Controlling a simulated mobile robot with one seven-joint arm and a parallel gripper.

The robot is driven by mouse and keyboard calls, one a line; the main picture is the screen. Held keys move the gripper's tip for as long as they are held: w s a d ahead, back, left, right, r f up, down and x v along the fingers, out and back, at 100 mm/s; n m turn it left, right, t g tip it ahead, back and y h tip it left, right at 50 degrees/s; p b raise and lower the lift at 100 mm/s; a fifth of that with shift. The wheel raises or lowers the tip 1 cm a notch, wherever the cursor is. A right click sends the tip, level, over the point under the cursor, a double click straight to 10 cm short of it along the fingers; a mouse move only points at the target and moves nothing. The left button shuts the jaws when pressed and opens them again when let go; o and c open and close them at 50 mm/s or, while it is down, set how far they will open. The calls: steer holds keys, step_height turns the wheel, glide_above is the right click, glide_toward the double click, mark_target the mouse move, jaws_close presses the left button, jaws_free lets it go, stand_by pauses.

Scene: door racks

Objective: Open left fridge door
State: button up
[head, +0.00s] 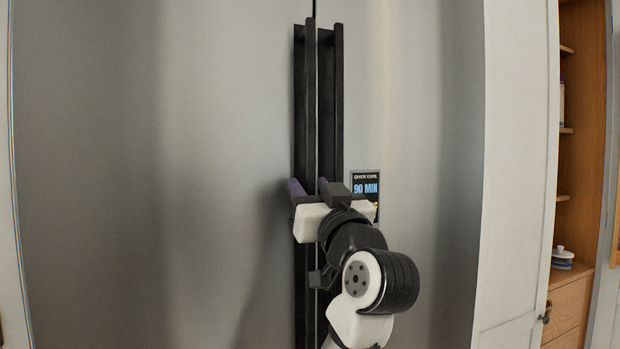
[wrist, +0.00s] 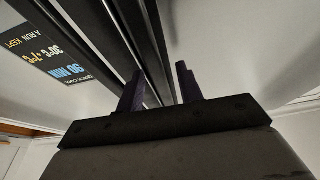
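The left fridge door (head: 150,180) is a large grey panel. It looks closed, level with the right door (head: 415,130) at the centre seam. Its long dark vertical handle (head: 311,100) runs beside the seam. My gripper (head: 310,187) is at the lower middle of this handle, with one purple finger on each side of the bar. In the wrist view my gripper (wrist: 159,88) has its fingers apart, with a dark bar (wrist: 163,50) running between them. The fingers do not appear clamped on it. My arm hides part of the handle below.
The right door's handle (head: 338,100) stands close beside the left one. A "Quick Cool 90 min" display (head: 365,183) is on the right door. A pale cabinet panel (head: 520,160) and wooden shelves (head: 580,130) stand at the right.

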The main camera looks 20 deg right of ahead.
steer(key=shift+w+r, duration=0.15)
steer(key=shift+w, duration=0.3)
steer(key=shift+c, duration=0.2)
jaws_close()
steer(key=shift+s, duration=0.2)
